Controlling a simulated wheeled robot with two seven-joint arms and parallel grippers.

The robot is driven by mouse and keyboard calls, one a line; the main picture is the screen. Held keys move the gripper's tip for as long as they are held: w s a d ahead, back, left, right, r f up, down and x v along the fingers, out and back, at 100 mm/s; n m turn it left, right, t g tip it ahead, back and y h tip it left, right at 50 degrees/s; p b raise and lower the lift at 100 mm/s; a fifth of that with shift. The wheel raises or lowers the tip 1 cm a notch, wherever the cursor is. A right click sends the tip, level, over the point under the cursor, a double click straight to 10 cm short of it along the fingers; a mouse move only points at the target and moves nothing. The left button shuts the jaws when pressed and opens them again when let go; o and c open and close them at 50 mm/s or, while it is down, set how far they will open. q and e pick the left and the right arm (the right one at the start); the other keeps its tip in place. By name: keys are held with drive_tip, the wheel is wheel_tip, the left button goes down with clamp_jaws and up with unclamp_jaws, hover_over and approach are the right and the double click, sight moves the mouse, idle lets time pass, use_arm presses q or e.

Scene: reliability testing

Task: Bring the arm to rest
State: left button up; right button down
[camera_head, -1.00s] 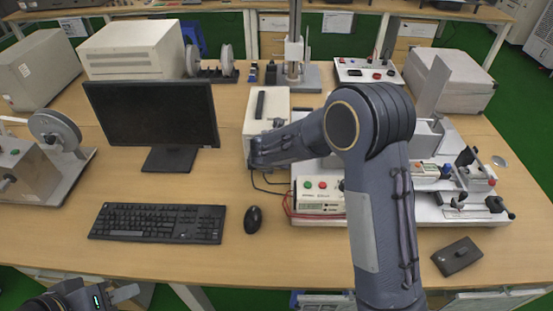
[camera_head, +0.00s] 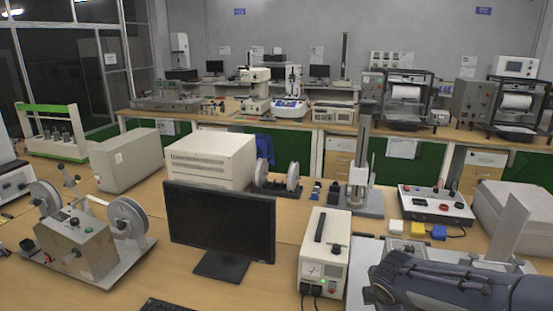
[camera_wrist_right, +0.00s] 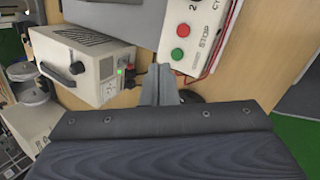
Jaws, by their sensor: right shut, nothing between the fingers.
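My right arm (camera_head: 440,285) shows in the head view at the lower right, a dark grey sleeve lying low over the bench. Its gripper cannot be made out there. In the right wrist view my right gripper (camera_wrist_right: 160,88) has its grey fingers together, with nothing between them. It is above the bench, between a beige power box and a white button box. My left gripper is outside both current views.
The beige power box (camera_head: 325,255) with a lit green lamp stands near my right arm. The white button box (camera_wrist_right: 195,35) has red and green buttons. A black monitor (camera_head: 220,225) and a reel device (camera_head: 85,240) stand left. Wooden bench top (camera_wrist_right: 125,105) shows around the fingers.

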drive_tip(key=s+a+r+m+y, duration=0.2)
drive_tip(key=s+m+y, duration=0.1)
drive_tip(key=s+m, duration=0.6)
drive_tip(key=s+a+r+m+y, duration=0.2)
drive_tip(key=s+m, duration=0.8)
drive_tip(key=s, duration=0.6)
drive_tip(key=shift+r+m+y, duration=0.3)
drive_tip(key=shift+r+y, duration=0.05)
drive_tip(key=shift+y, duration=0.05)
drive_tip(key=shift+s+d+t, duration=0.1)
drive_tip(key=shift+d+t, duration=0.1)
drive_tip(key=shift+t, duration=0.1)
